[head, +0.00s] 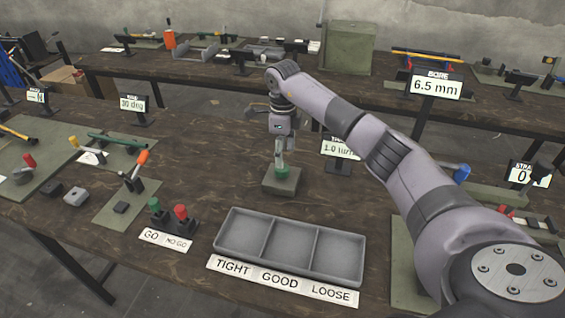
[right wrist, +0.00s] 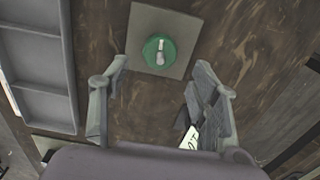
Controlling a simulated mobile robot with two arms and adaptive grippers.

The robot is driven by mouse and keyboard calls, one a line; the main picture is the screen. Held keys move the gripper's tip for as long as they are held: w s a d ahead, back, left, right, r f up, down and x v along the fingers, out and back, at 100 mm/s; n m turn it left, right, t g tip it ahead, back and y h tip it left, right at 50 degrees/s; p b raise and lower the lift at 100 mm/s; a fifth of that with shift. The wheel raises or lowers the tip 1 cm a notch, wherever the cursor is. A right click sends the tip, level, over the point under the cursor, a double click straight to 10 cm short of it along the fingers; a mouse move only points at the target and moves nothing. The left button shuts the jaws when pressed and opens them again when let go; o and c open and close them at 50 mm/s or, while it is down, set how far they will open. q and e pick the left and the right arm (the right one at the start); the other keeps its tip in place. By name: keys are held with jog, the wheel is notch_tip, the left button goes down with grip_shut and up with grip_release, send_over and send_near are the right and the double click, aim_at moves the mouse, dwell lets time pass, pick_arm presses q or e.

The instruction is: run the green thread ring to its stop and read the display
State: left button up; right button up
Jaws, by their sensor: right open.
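The green thread ring (head: 283,172) sits on a square grey block (head: 282,185) in mid-table, below my right gripper (head: 281,150) in the head view. In the right wrist view the ring (right wrist: 153,60) is a green disc with a pale pin at its centre, on the block (right wrist: 145,17). My right gripper is open, its fingers (right wrist: 160,68) apart on either side of the picture, and nothing is between them. My left gripper does not show.
A grey tray (head: 234,256) with three compartments, labelled TIGHT, GOOD and LOOSE, lies in front of the block. Green and red GO/NO GO gauges (head: 180,224) stand to its left. A 6.5 mm display (head: 437,88) stands at the back. Table around the block is mostly bare.

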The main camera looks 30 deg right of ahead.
aim_at(282, 170)
jog(key=shift+f+p, duration=0.35)
jog(key=shift+f, duration=2.3)
jog(key=shift+c, duration=0.5)
jog(key=c, duration=1)
